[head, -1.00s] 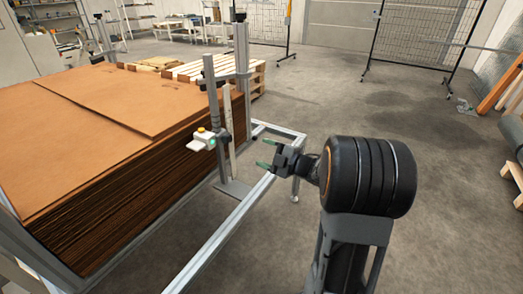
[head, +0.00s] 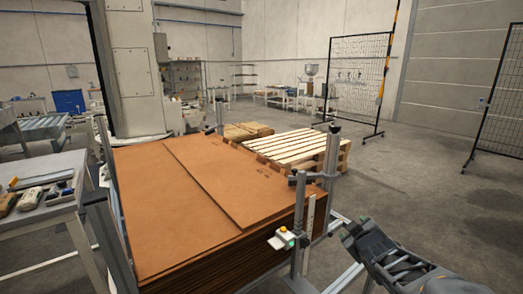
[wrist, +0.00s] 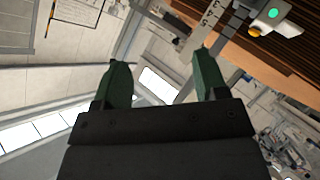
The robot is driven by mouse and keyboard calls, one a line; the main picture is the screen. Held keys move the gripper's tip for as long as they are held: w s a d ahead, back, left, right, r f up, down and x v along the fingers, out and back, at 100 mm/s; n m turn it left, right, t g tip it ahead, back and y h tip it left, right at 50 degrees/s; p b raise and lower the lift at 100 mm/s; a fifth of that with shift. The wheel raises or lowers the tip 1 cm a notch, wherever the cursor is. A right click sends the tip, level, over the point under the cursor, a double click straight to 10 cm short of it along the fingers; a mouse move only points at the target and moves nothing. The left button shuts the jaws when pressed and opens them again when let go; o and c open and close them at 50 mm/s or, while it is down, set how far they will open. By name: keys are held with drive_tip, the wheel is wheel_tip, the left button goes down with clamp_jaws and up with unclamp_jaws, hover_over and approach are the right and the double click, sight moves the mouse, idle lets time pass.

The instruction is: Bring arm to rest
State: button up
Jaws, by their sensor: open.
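My gripper shows in the wrist view (wrist: 163,75) with its two green fingers apart and nothing between them. In the head view my dark arm comes in at the lower right, beside the cardboard stack; the fingertips are hard to make out there. A small control box (head: 284,239) with a yellow button and a green light sits on a grey post at the stack's near right corner. The box also shows at the top right of the wrist view (wrist: 275,16), apart from the fingers.
A tall stack of brown cardboard sheets (head: 180,221) fills the middle inside a metal frame. Wooden pallets (head: 292,148) stand behind it. A workbench (head: 42,212) with packages and tools is at the left. Mesh panels (head: 355,88) stand at the back. Open floor (head: 430,195) lies at the right.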

drive_tip(key=s+a+r+m+g+p, duration=0.2)
drive_tip(key=s+a+r+g+p, duration=0.1)
drive_tip(key=s, duration=0.3)
drive_tip(key=s+a+r+m+g+y+p, duration=0.1)
drive_tip(key=s+a+r+m+g+p, duration=0.1)
drive_tip(key=s+a+r+g+p, duration=0.1)
drive_tip(key=s+a+r+m+g+p, duration=0.3)
drive_tip(key=s+p, duration=0.4)
drive_tip(key=s, duration=0.3)
drive_tip(key=shift+a+r+g+y, duration=0.4)
drive_tip(key=shift+a+r, duration=0.1)
drive_tip(key=shift+r, duration=0.4)
